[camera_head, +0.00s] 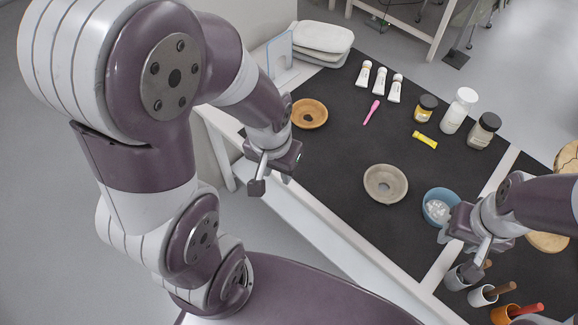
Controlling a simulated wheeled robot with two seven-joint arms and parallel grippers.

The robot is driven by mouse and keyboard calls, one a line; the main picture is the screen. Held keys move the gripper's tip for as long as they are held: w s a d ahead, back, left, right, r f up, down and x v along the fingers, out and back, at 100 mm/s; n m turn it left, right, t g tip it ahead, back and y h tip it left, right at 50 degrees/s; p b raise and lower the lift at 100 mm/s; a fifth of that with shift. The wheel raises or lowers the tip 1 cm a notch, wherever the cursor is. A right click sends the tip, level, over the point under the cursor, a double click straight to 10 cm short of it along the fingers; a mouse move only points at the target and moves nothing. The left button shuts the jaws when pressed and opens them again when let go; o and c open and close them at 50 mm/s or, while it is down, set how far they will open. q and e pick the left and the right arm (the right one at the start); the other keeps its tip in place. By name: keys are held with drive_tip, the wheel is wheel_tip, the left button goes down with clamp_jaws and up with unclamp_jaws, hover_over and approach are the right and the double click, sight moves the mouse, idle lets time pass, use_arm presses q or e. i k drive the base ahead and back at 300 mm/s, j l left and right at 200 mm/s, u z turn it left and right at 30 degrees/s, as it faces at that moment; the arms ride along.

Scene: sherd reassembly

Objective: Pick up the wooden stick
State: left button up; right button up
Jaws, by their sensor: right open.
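A brown wooden stick (501,289) leans out of a white cup (481,297) at the lower right. Another brown stick end (487,264) shows just above a grey-white cup (455,280), partly hidden by my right gripper. I cannot tell which one is the task's stick. My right gripper (468,257) is open and hangs over the grey-white cup, close to that stick end; whether it touches is unclear. My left gripper (271,179) looks open and empty by the table's left edge, away from the sticks.
An orange cup (500,316) with a red stick (526,310) stands beside the white cup. A blue bowl (428,207) with white contents and a grey ring-shaped dish (385,184) lie nearby. Bottles, tubes and an orange dish (309,113) stand further back.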

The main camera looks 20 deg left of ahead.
sight(511, 287)
drive_tip(key=z, duration=0.4)
drive_tip(key=i+l+z, duration=0.1)
drive_tip(key=z, duration=0.75)
drive_tip(key=i+z, duration=0.1)
drive_tip(key=z, duration=0.3)
